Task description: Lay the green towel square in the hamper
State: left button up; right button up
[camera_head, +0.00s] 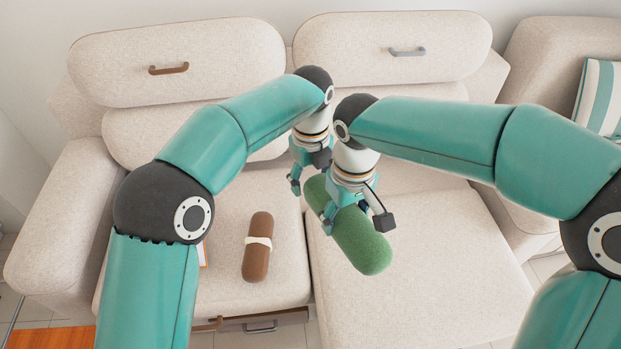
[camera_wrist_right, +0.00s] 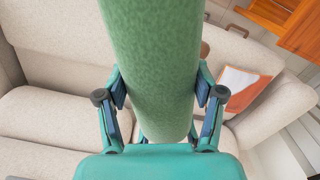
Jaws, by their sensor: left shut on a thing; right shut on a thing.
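The green towel shows as a thick green roll (camera_head: 362,243), held above the beige sofa seat; no flat square is visible. My right gripper (camera_head: 355,215) is shut around the roll near its middle. In the right wrist view, the roll (camera_wrist_right: 152,60) runs between the two fingers (camera_wrist_right: 160,100), one on each side. My left gripper (camera_head: 308,178) is shut on the roll's far end, which is partly hidden behind my grippers. I see no hamper that I can make out in either view.
A brown roll with a white band (camera_head: 257,247) lies on the left seat. A beige sofa (camera_head: 430,270) fills most of the view, its right seat largely clear. A striped cushion (camera_head: 601,97) lies at the right. An orange-brown wooden surface (camera_head: 50,338) shows at the lower left.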

jog(key=o, duration=1.1)
jog(key=shift+w+d+r, duration=0.15)
jog(key=shift+w+r, duration=0.05)
jog(key=shift+w, duration=0.1)
jog(key=shift+o, duration=1.4)
jog(key=shift+s, duration=0.1)
